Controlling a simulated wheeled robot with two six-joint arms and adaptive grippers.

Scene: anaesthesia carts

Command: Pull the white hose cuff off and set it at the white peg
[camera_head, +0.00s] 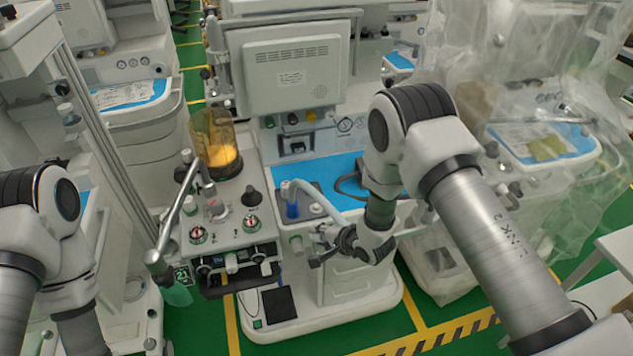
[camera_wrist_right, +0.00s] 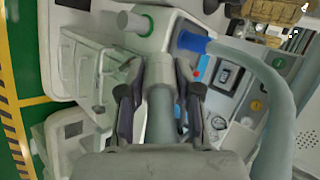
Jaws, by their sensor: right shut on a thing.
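My right gripper (camera_head: 335,247) is at the front of the middle cart. In the right wrist view its two dark fingers (camera_wrist_right: 160,103) are shut on the pale hose cuff (camera_wrist_right: 161,112). Whether the cuff touches the cart in front of it is unclear. A white peg with a green ring (camera_wrist_right: 133,21) sticks out of the cart beside the cuff, apart from the fingers; it also shows small in the head view (camera_head: 297,244). The pale hose (camera_wrist_right: 283,95) curves from a blue connector (camera_wrist_right: 193,41) back towards my gripper. My left gripper is out of view.
The middle cart carries an amber canister (camera_head: 214,142), a valve block with gauges (camera_head: 224,218) and a blue work surface (camera_head: 316,172). A plastic-draped cart (camera_head: 540,140) stands to the right. Green floor shows in front.

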